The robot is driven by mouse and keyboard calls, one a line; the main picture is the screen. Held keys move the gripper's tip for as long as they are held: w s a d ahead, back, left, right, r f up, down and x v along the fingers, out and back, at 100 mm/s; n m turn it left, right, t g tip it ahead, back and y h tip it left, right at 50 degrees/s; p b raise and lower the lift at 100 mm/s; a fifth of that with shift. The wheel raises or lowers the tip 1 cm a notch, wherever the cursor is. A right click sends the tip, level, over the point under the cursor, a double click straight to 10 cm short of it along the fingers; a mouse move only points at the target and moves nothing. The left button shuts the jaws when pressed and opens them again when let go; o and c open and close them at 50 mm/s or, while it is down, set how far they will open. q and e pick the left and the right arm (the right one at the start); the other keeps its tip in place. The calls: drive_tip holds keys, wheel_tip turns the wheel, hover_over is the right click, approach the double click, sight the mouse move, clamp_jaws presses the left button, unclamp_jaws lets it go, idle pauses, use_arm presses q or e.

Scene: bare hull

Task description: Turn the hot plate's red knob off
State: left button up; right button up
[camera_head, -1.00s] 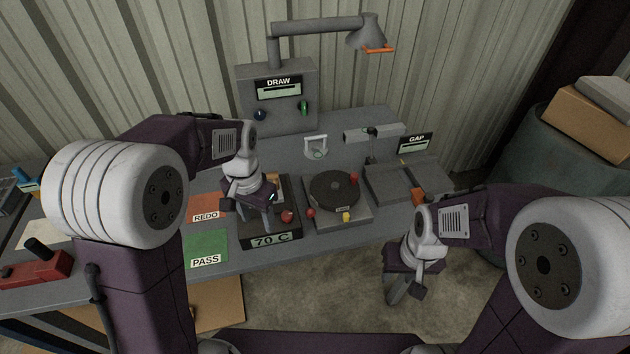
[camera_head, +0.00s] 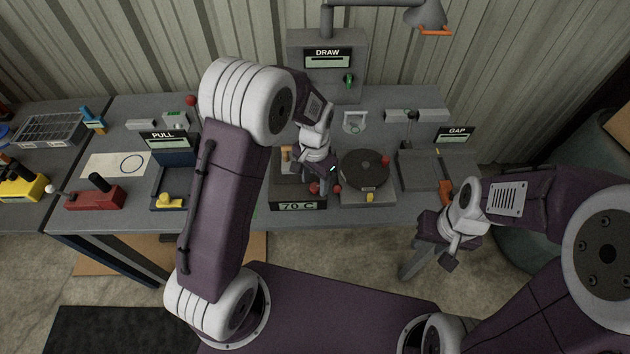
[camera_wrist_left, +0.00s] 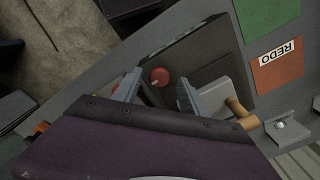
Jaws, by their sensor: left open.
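The hot plate (camera_head: 285,190) is a dark box with a "70 C" display (camera_head: 298,207) on its front. Its red knob (camera_head: 314,188) sits at the front right of its top, partly behind my left fingers. My left gripper (camera_head: 320,184) points down at the knob. In the left wrist view the red knob (camera_wrist_left: 160,77) has a small pale mark and appears between the two spread fingertips of my left gripper (camera_wrist_left: 158,84). I cannot tell whether either finger touches it. My right gripper (camera_head: 430,268) hangs in front of the table's edge, away from the hot plate.
A turntable unit (camera_head: 366,168) with its own red knobs stands close to the hot plate's right. A grey block with a wooden handle (camera_wrist_left: 240,112) sits on the hot plate's far side. The green PASS mat is mostly hidden by my left arm; the REDO mat (camera_wrist_left: 278,70) shows in the wrist view.

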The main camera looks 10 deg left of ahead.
use_arm(q)
drive_tip(key=shift+s+a+f, duration=0.1)
drive_tip(key=shift+f, duration=0.3)
clamp_jaws()
